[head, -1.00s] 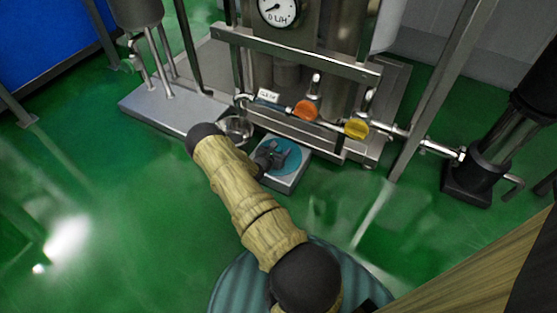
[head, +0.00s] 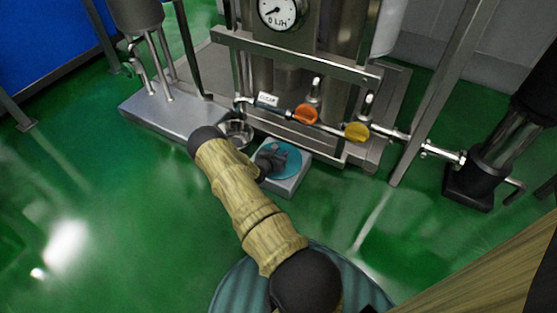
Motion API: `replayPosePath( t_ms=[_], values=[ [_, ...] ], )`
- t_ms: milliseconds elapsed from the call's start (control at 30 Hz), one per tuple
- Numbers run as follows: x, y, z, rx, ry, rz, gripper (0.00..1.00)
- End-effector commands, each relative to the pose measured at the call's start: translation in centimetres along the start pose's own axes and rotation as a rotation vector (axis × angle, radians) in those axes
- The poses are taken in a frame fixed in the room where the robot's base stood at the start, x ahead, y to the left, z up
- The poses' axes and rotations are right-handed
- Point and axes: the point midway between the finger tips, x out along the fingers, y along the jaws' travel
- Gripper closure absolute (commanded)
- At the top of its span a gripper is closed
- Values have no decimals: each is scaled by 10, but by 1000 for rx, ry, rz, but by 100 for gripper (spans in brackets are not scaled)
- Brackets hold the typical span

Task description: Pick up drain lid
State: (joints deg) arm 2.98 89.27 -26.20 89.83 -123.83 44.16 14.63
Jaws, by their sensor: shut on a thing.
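The drain lid looks to be the round blue disc (head: 291,164) on top of a small grey box-shaped stand (head: 290,185) on the floor. My gripper (head: 276,157), dark grey, is over the left part of the disc and shut on it. The fingers and my wrist hide the contact and the disc's left part. I cannot tell whether the disc is lifted off the stand. A round steel drain cup (head: 237,132), open at the top, is to the upper left of the disc, partly behind my arm.
A steel platform (head: 165,118) lies left of the cup. Behind the stand is a steel frame (head: 300,55) with a gauge (head: 279,10), an orange valve knob (head: 305,113) and a yellow one (head: 357,131). A black-based post (head: 468,185) stands at right. Green floor (head: 120,230) is clear at left.

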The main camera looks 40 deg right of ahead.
Motion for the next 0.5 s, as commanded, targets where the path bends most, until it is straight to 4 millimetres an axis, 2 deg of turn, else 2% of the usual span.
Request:
replayPosePath(
  t_ms=[267, 500],
  values=[
    [-1, 0, 3, 0, -1, 0, 100],
    [-11, 0, 26, 0, -1, 1, 100]
  ],
)
